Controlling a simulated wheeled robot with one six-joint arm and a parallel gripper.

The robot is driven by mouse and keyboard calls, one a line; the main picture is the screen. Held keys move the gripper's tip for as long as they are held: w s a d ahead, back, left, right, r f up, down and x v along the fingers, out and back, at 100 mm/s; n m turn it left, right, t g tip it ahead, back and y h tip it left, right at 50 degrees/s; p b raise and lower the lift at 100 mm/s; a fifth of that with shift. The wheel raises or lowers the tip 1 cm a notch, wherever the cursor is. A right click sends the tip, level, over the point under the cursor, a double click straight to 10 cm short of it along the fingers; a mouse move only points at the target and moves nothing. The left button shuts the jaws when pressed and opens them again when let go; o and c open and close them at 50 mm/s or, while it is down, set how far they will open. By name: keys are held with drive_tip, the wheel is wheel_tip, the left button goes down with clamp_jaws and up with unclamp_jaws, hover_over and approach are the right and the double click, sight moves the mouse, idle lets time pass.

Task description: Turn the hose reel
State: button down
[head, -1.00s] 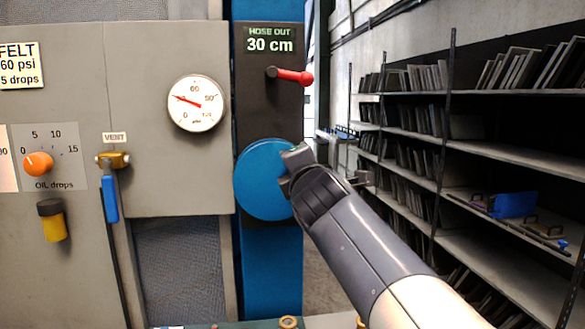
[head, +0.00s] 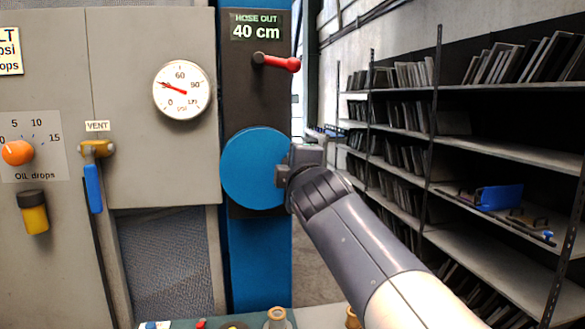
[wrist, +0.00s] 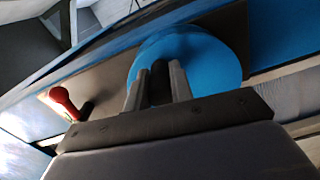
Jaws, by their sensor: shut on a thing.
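The hose reel is a round blue disc (head: 250,168) on a dark panel of the blue column. It also shows in the wrist view (wrist: 205,55). My gripper (head: 290,160) is at the disc's right edge in the head view. In the wrist view its two fingers (wrist: 158,80) are close together over the disc, shut on a dark piece that looks like the reel's handle (wrist: 160,85). The display (head: 256,26) above reads "HOSE OUT 40 cm". A red lever (head: 280,63) points right between the display and the disc.
A grey cabinet to the left carries a pressure gauge (head: 181,90), a vent valve with a blue handle (head: 93,187) and an orange knob (head: 17,153). Shelves (head: 480,150) with dark plates stand to the right. A bench edge (head: 220,322) lies below.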

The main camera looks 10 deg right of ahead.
drive_tip(key=shift+f, duration=0.1)
drive_tip(key=c, duration=1.2)
unclamp_jaws()
drive_tip(key=shift+c, duration=0.2)
drive_tip(key=s+b, duration=0.1)
drive_tip(key=s, duration=0.9)
drive_tip(key=shift+s, duration=0.4)
